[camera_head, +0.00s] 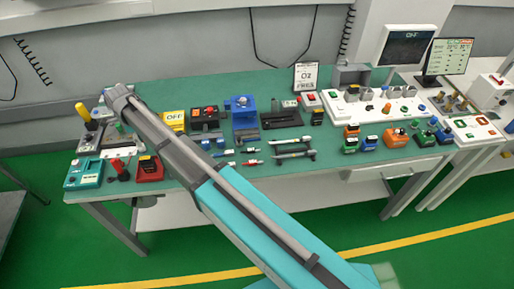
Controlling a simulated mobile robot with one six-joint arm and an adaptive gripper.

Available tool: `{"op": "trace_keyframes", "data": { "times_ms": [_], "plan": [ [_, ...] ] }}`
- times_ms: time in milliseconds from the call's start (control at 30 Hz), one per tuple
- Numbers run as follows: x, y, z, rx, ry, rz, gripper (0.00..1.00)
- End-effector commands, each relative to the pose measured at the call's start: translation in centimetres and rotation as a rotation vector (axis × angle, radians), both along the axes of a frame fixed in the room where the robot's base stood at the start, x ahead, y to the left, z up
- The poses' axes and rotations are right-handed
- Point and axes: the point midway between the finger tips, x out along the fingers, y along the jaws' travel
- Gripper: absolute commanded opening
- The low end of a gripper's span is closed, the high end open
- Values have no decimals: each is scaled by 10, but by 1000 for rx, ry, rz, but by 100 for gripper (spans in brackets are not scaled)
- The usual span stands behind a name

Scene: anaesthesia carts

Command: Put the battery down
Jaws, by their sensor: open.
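My arm reaches from the lower right up over the left part of the green-topped workbench (280,83). Its visible far end is a grey joint over the bench's left back. My gripper does not show; it is out of sight beyond or behind the arm. I cannot tell which thing is the task's battery. Small block-shaped units stand at the right of the bench: orange ones (396,138), a blue-and-dark one (370,142) and green ones (427,138). A red block with a dark top (150,168) stands at the left front.
A teal box (83,174) stands at the left front corner. A yellow OFF box (174,121) and a blue device (241,106) stand further back. A white panel (350,107) and monitor (404,46) stand at the right. The front middle is partly clear.

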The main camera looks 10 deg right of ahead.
Motion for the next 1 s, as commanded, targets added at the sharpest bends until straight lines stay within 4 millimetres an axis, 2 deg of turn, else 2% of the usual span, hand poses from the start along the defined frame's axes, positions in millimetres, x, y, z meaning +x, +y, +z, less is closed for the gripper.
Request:
{"op": "trace_keyframes", "data": {
  "times_ms": [167,567,800,1000],
  "plan": [
    [-5,-49,0,-3,2,123,65],
    [-29,-188,0,-11,8,557,65],
    [-56,-263,0,-12,13,824,65],
    [-85,-320,0,-13,15,1048,65]
  ]
}}
